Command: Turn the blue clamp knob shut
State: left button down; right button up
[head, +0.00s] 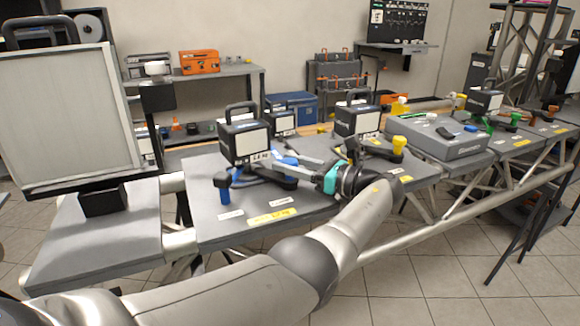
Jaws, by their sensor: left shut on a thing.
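A lamp-like block with a black handle (244,142) stands on the grey bench panel at the left, above a dark clamp with blue parts. The blue clamp knob (291,162) shows at the clamp's right side, partly hidden by my gripper. My left gripper (280,168) reaches in from the right, its fingers pointing left, and is shut on the blue knob. The exact contact is small and partly covered. My right gripper is not in view.
A yellow-knobbed clamp (398,147) and a second block (357,121) stand just right of my wrist. A grey case (438,135) lies farther right, with green and orange clamps beyond. A large white panel (70,115) stands at the left.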

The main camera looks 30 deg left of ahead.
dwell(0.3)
pick_arm(q)
jog(key=shift+c, duration=1.8)
grip_release()
